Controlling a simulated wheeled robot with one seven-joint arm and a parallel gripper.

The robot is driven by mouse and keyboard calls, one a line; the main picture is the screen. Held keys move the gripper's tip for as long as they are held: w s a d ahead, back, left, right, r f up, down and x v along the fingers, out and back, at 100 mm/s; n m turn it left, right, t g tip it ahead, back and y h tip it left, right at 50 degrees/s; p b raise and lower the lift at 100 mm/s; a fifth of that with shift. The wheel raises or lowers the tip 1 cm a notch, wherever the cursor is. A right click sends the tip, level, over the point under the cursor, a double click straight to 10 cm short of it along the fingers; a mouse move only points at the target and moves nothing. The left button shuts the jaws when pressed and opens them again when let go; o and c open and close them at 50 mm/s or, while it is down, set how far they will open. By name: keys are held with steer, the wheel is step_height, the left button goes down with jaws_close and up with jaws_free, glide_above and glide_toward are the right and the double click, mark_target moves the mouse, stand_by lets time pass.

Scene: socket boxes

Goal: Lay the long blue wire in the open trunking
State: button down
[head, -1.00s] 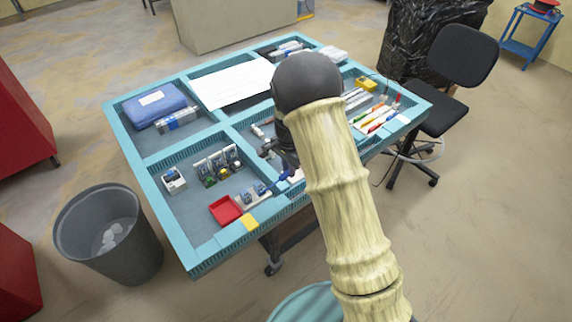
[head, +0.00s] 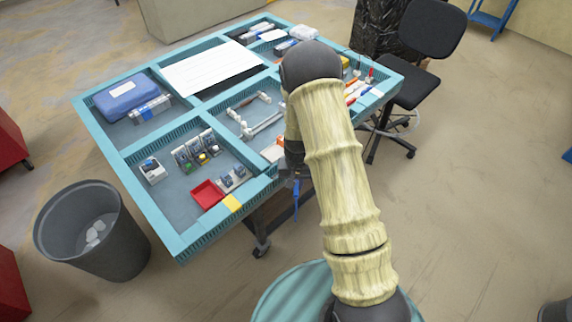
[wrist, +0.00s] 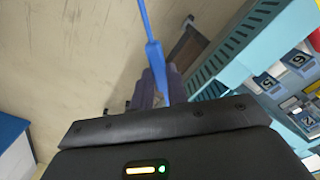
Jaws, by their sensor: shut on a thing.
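My gripper (wrist: 161,88) is shut on a blue wire in the wrist view. The wire (wrist: 150,35) runs from between the fingers toward the top of that picture. In the head view the same blue wire (head: 296,198) hangs down beside the bench's front edge, over the floor. My gripper is mostly hidden by my arm there. White trunking-like pieces (head: 264,125) lie in the bench's middle compartment, apart from the wire. My arm hides part of that compartment, and I cannot tell which piece is open.
The turquoise bench (head: 150,210) has raised walls between compartments. A red tray (head: 207,194) and socket modules (head: 196,150) lie in its front left compartment. A grey bin (head: 90,235) stands at left and a black chair (head: 428,50) at right.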

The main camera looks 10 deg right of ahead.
step_height(320, 180, down, 12)
steer(key=s+d+n+b, duration=0.1)
steer(key=s+n+b, duration=0.1)
steer(key=b, duration=0.6)
steer(key=shift+d+r+b, duration=0.25)
steer(key=shift+d+b, duration=0.05)
steer(key=shift+b, duration=0.1)
steer(key=shift+d, duration=0.1)
